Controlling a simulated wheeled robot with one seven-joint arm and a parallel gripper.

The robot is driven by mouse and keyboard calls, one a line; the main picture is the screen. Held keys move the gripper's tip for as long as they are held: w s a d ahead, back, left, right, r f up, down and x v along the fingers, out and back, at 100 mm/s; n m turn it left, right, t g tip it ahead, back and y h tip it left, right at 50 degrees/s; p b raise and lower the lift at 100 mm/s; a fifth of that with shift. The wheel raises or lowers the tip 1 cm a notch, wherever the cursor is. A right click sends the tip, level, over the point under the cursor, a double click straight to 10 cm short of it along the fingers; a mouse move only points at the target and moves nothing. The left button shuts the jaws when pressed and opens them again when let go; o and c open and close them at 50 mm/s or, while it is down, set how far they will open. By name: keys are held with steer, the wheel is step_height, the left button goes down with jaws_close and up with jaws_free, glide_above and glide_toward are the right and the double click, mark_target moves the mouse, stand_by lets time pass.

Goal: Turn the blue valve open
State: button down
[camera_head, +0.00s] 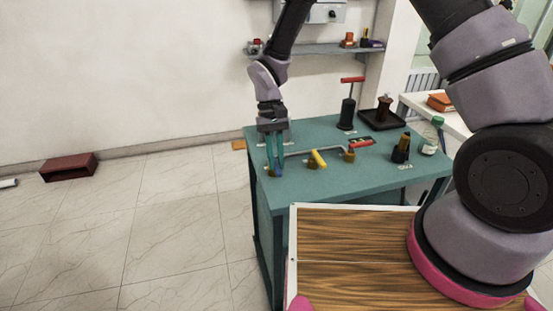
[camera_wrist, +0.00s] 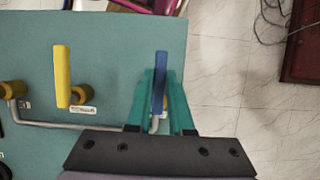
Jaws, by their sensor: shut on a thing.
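The blue valve's handle (camera_wrist: 160,72) shows in the wrist view as a narrow upright bar between my two teal fingers. My gripper (camera_wrist: 161,88) is shut on this handle, with one finger on each side and the handle's end reaching a little past the fingertips. In the head view my gripper (camera_head: 274,164) points down at the left end of the teal table, over the end of the grey pipe. Only a little blue (camera_head: 279,169) shows there by the fingers. The valve's body is mostly hidden by my gripper.
A yellow valve handle (camera_head: 318,158) and a red valve handle (camera_head: 361,142) sit along the same pipe, to the right. A black stand with a red top (camera_head: 348,108), a dark tray (camera_head: 382,120) and a bottle (camera_head: 431,136) stand farther right on the teal table (camera_head: 335,180).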

stand_by(0.3)
steer(key=c, duration=0.8)
jaws_free()
steer(key=v, duration=1)
steer(key=shift+w+r, duration=0.2)
steer(key=shift+r, duration=0.15)
